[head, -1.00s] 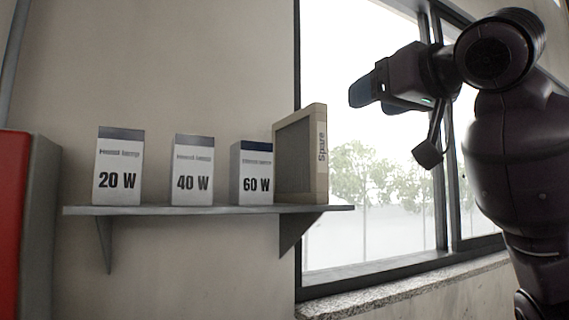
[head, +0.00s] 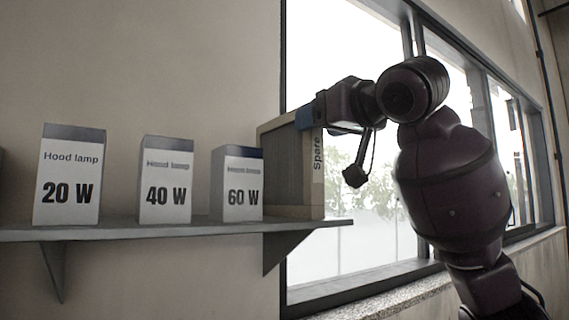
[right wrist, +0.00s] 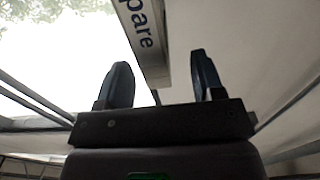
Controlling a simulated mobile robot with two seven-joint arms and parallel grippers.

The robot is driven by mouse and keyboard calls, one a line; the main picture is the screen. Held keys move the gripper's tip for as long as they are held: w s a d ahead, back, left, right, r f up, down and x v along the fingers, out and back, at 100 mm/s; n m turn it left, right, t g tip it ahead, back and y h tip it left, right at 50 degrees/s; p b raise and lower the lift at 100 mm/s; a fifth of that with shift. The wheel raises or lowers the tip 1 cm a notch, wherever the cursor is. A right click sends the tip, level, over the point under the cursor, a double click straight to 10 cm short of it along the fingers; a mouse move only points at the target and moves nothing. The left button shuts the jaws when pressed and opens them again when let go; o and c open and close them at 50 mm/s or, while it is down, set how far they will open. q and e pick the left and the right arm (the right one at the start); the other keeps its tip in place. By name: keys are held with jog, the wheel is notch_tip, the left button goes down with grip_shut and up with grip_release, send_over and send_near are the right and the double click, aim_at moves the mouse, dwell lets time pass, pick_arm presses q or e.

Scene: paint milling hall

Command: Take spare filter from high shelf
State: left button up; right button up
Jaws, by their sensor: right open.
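The spare filter (head: 290,172) is a beige-framed panel with a grey face and a white "Spare" label on its edge. It stands upright at the right end of the shelf (head: 180,230). My right gripper (head: 304,118) is open at the filter's upper right edge. Contact cannot be told. My left gripper is not in view.
Hood lamp boxes marked 20 W (head: 70,175), 40 W (head: 166,180) and 60 W (head: 238,185) stand left of the filter; the 60 W box is close to it. A window (head: 350,220) with dark frames is behind my right arm.

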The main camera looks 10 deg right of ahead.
jog(key=shift+d+p+x, duration=0.15)
jog(key=shift+p+x, duration=0.4)
jog(key=shift+x, duration=0.8)
jog(key=shift+d+p+x, duration=0.15)
jog(key=shift+p+x, duration=0.4)
jog(key=shift+x, duration=0.8)
jog(key=shift+d+r, duration=0.1)
jog(key=shift+r, duration=0.05)
grip_shut()
